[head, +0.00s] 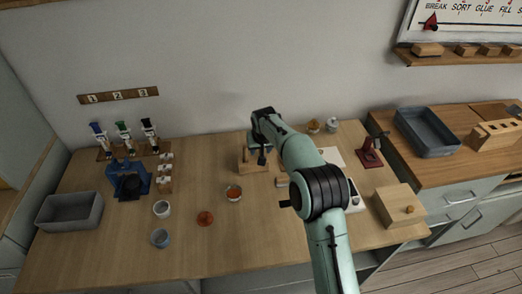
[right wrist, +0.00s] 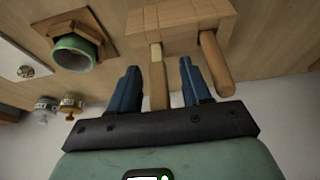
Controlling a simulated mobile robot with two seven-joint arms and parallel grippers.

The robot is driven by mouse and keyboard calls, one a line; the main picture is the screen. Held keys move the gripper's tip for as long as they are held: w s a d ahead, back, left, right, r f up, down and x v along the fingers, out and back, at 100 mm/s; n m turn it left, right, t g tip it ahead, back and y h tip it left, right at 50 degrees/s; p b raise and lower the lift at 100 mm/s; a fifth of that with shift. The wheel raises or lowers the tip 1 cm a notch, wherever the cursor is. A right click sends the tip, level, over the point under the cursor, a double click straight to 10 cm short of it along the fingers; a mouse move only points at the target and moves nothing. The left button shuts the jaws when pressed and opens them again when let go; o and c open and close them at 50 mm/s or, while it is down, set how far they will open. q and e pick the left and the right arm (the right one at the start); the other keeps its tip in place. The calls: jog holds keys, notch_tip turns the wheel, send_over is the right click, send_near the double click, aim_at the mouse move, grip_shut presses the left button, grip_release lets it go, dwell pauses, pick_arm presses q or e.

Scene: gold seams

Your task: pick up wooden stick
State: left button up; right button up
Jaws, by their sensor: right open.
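A wooden block (right wrist: 182,18) fills the top of the right wrist view, with two wooden sticks against it. The lighter-tipped wooden stick (right wrist: 157,80) lies between the fingers of my right gripper (right wrist: 160,78). These blue fingers are apart, with a gap on each side of the stick. The second, thicker stick (right wrist: 216,65) lies just outside the right finger. In the head view my right gripper (head: 262,156) is over the wooden block (head: 251,168) near the back of the table, and my arm hides part of it. My left gripper is not in view.
A green cup (right wrist: 74,50) on a wooden stand is near the gripper in the wrist view. On the table (head: 130,255) are a grey tray (head: 70,212), a blue stand (head: 128,180), small cups (head: 161,209), a wooden box (head: 399,206) and a red tool (head: 369,155).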

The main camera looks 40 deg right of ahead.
grip_shut()
